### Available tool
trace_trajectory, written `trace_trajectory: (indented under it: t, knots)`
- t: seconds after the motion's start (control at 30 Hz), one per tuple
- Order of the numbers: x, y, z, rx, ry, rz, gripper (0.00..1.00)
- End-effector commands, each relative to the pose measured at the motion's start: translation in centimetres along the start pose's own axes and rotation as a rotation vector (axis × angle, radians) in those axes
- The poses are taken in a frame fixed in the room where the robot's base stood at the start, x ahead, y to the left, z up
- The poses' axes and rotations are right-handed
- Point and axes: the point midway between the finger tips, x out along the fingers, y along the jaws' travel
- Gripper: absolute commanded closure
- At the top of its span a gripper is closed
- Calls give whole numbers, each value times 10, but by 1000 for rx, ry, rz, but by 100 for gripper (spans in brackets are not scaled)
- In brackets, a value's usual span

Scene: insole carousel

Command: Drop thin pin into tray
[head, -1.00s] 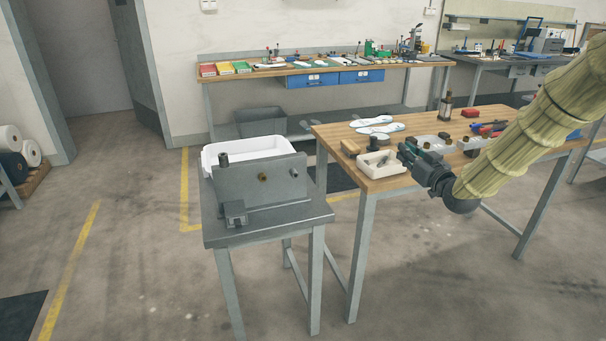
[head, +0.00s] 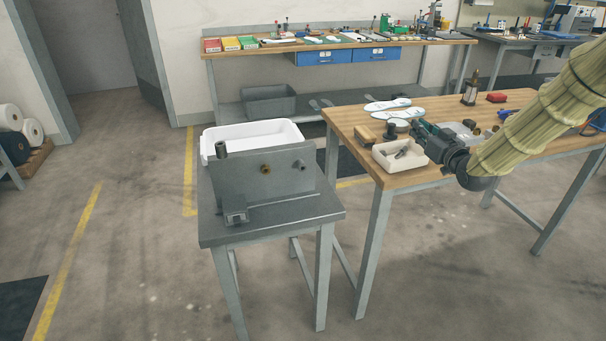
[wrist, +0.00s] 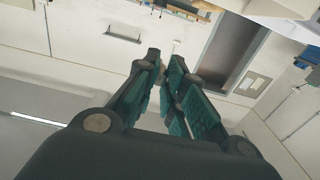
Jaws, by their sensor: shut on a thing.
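My gripper (head: 416,129) is over the wooden table, just above and beside a small cream tray (head: 404,165). In the wrist view my gripper (wrist: 164,56) points away from the camera, with its green-padded fingers close together. The thin pin is too small to make out clearly between the fingertips. The cream tray stands near the table's front left corner and has a few dark grey pieces in it. A larger white tray (head: 262,134) stands on the grey stand, behind an upright grey plate.
The grey stand (head: 290,208) carries the grey plate (head: 285,176) with pegs. The wooden table (head: 425,180) holds pale insoles (head: 388,104), a wooden block (head: 365,133), a dark round piece (head: 389,130) and a dark bottle (head: 470,92).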

Motion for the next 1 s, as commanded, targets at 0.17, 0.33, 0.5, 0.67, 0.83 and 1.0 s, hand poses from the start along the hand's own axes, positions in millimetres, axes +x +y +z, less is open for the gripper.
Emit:
trace_trajectory:
  t: [0.17,0.33,0.5,0.67,0.83,1.0]
  knots:
    - [1,-1,22,0,0,-1,100]
    - [1,-2,30,0,1,-3,100]
    - [2,-3,30,0,1,-4,100]
    - [2,-3,30,0,1,-4,80]
    - [2,-3,30,0,1,-4,64]
    - [2,-3,30,0,0,-4,64]
